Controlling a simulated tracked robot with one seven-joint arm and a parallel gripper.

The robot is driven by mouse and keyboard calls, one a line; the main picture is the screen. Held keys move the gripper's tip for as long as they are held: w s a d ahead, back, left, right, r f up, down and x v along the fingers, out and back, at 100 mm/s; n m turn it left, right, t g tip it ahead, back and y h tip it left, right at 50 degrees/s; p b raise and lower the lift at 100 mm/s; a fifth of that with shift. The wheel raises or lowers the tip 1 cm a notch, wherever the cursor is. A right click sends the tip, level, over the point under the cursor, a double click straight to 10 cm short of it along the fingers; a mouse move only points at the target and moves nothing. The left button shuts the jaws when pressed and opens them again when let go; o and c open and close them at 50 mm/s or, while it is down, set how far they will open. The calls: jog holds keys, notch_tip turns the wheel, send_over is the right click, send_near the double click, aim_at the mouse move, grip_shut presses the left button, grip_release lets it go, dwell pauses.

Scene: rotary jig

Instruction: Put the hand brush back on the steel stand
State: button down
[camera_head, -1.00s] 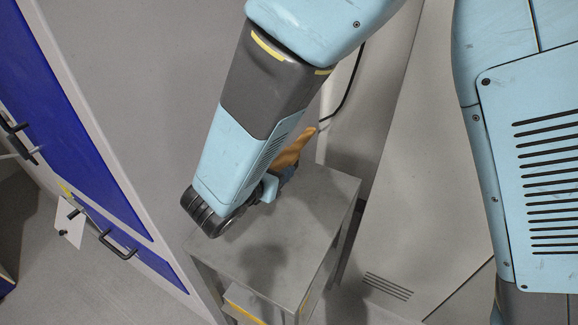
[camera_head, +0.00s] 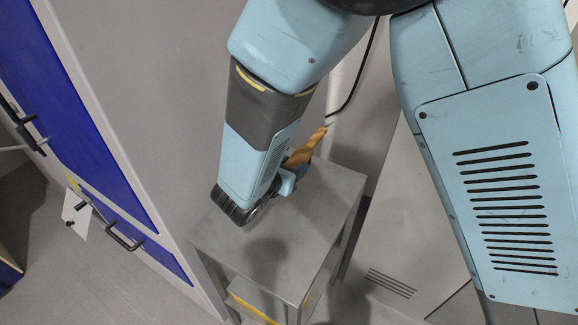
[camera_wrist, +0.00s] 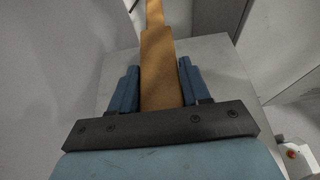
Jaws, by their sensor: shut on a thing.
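The hand brush (camera_head: 307,147) shows as a tan wooden piece beyond my wrist in the head view. In the wrist view the brush (camera_wrist: 160,62) runs up between my two blue fingers. My gripper (camera_wrist: 158,88) is shut on it. In the head view my gripper (camera_head: 290,180) is largely hidden behind my arm, over the back part of the steel stand's top. The steel stand (camera_head: 318,235) is a grey table-like block with a flat top. I cannot tell whether the brush touches the top. The brush's bristles do not show.
A wall panel with blue doors (camera_head: 85,120) and dark handles (camera_head: 124,238) stands left of the stand. A yellow-edged lower shelf (camera_head: 250,305) is under the stand's top. A dark cable (camera_head: 352,85) hangs behind. The front of the stand's top is bare.

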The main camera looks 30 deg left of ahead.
jog(key=shift+f, duration=3.1)
jog(key=shift+f, duration=0.55)
jog(key=shift+c, duration=2.3)
grip_release()
jog(key=shift+s, duration=0.1)
